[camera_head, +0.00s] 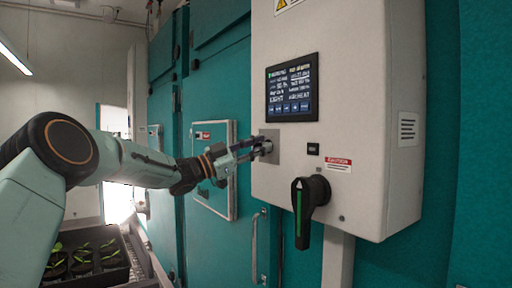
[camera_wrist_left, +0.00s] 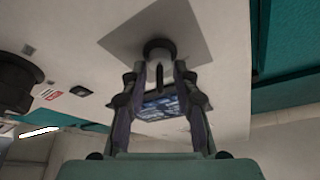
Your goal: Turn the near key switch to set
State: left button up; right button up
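The near key switch (camera_wrist_left: 159,50) is a dark round collar on a square grey plate (camera_wrist_left: 190,35), with a narrow key (camera_wrist_left: 158,78) standing out of it. In the head view the plate (camera_head: 270,136) is on the left part of the pale control box, below and left of the screen. My left gripper (camera_head: 262,148) reaches in from the left, its fingertips at the switch. In the left wrist view the left gripper (camera_wrist_left: 161,72) has one finger on each side of the key, with a small gap showing between them. Touch with the collar cannot be told. My right gripper is out of view.
The control box (camera_head: 375,120) carries a lit screen (camera_head: 292,88) and a black rotary handle (camera_head: 309,198) with a green stripe. A grey panel (camera_head: 212,170) is on the teal doors behind my left wrist. A plant tray (camera_head: 88,265) is at lower left.

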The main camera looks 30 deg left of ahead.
pick_arm(q)
jog(key=v, duration=1.2)
dwell(0.5)
